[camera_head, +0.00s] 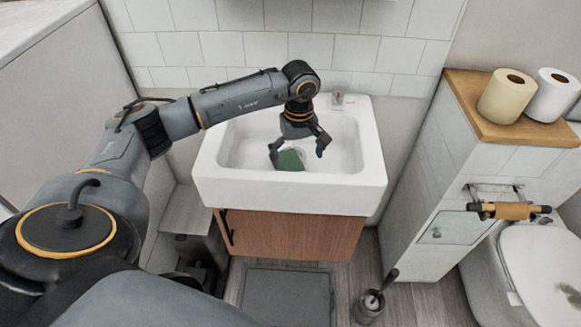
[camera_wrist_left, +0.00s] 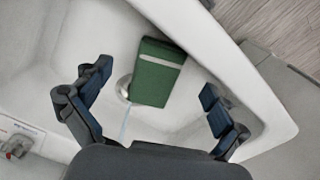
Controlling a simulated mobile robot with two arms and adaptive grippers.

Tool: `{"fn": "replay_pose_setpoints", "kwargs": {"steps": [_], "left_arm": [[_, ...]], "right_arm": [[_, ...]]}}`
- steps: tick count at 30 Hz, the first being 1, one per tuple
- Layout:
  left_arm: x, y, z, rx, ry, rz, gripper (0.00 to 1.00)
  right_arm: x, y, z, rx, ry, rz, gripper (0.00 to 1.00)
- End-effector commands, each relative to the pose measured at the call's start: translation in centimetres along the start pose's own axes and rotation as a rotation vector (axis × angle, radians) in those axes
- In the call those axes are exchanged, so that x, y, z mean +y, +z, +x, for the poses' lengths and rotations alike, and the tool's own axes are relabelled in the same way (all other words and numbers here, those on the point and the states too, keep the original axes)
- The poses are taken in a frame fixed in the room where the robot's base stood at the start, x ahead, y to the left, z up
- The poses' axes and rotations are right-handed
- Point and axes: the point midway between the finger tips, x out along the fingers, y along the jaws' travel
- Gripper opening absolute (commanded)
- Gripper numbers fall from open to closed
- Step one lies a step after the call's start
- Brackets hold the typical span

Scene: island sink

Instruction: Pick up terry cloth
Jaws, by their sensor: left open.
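The terry cloth (camera_head: 290,160) looks like a green folded block and lies in the white sink (camera_head: 290,188). In the left wrist view the green cloth (camera_wrist_left: 157,72) has a pale stripe across it and lies in the basin, partly over the round drain. My left gripper (camera_head: 298,150) reaches down into the sink above the cloth. Its two fingers are spread wide and hold nothing. In the left wrist view the cloth lies ahead of and between the open fingers (camera_wrist_left: 148,95), apart from both. My right gripper is in neither view.
The sink walls surround the gripper closely. A tap (camera_head: 338,100) stands at the back rim. A cabinet with toilet rolls (camera_head: 508,95) is to the right, beside a toilet (camera_head: 540,270). A brush holder (camera_head: 369,305) stands on the floor near a grey mat (camera_head: 287,298).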

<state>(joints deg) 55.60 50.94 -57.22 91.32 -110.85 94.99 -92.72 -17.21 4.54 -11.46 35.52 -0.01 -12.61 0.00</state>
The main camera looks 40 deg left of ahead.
Motion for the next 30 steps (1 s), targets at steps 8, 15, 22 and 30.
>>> {"fn": "replay_pose_setpoints", "kwargs": {"steps": [8,15,22,30], "left_arm": [[-0.3,0.0,2.5,-0.003,-0.003,0.000,0.97],[-0.4,-0.1,5.5,-0.001,0.000,-0.001,0.97],[-0.3,-0.1,5.9,-0.001,0.001,0.000,0.97],[-0.3,-0.1,5.8,-0.001,0.001,0.000,0.50]], "right_arm": [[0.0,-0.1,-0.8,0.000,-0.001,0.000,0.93],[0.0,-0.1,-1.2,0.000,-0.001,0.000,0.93],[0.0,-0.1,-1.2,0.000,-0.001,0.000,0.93],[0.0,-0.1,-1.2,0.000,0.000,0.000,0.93]]}}
